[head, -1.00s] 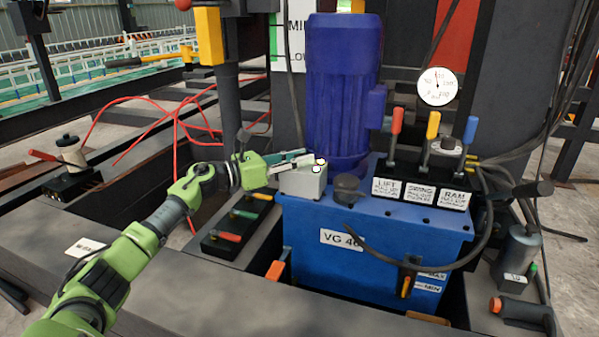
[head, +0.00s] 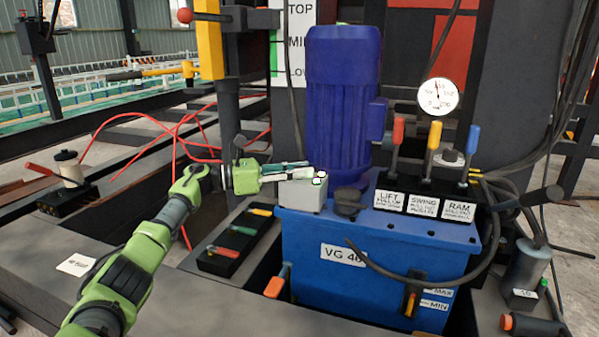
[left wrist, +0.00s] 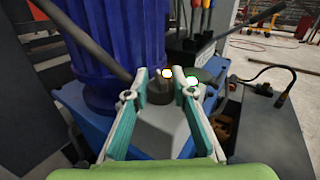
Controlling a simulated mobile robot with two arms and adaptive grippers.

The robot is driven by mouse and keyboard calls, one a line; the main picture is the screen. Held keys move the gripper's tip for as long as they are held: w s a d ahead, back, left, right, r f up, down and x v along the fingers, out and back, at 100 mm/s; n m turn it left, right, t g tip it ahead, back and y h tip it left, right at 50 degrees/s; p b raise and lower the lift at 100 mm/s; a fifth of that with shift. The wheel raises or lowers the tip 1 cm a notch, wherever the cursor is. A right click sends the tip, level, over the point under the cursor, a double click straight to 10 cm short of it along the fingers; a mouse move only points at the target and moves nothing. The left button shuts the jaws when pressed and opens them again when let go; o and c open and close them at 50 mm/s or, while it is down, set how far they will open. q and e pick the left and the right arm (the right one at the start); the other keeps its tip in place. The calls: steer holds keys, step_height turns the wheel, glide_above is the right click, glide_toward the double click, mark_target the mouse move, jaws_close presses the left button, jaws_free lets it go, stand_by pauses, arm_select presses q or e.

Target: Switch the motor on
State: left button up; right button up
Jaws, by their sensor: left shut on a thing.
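The blue motor (head: 342,95) stands upright on the blue tank (head: 370,250). A light grey box (head: 300,197) sits at the motor's foot, on the tank's left corner; the box also shows in the left wrist view (left wrist: 155,135). Two small lamps are on it, one white (left wrist: 167,73) and one green (left wrist: 192,82). My left gripper (head: 314,174) is at the top of the box, its fingers pointing right. In the left wrist view, its fingertips (left wrist: 160,88) are on either side of a small grey knob-like part, mostly hidden. My right gripper is out of view.
Three levers, with red (head: 398,131), yellow (head: 434,135) and blue handles, stand right of the motor beneath a round gauge (head: 437,96). A black cap (head: 347,199) is close right of the box. A black tray (head: 237,240) with coloured handles lies left of the tank.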

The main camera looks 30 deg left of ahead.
arm_select(q)
steer(key=o, duration=1.2)
steer(key=shift+c, duration=0.2)
steer(key=v, duration=1.2)
steer(key=shift+d, duration=0.1)
